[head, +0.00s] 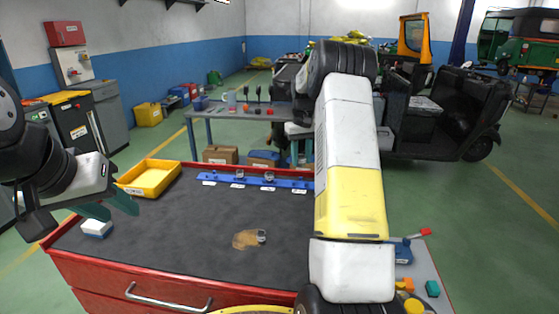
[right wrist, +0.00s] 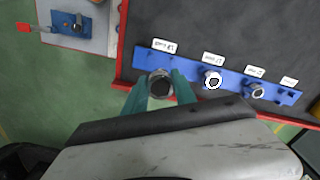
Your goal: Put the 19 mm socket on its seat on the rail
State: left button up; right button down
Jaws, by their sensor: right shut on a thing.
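The blue rail (head: 255,181) lies along the far edge of the black bench top. It also shows in the right wrist view (right wrist: 186,72). My right gripper (right wrist: 160,84) is shut on a dark, round socket (right wrist: 160,88), taken as the 19 mm one, over the rail's left end in that view. I cannot tell whether it is seated or just above. A white label (right wrist: 165,45) lies beside it, its print unclear. In the head view my right arm hides this end. My left gripper (head: 112,205) is open and empty above the bench's left side.
Two sockets (right wrist: 212,79) (right wrist: 257,91) stand on the rail. A small metal piece (head: 262,236) lies on a brown patch on the bench. A yellow tray (head: 150,178) and a white block (head: 97,228) are at the left. A grey side panel (right wrist: 98,12) carries blue and red parts.

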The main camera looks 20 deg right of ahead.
jog(key=shift+f, duration=2.9)
jog(key=shift+f, duration=0.6)
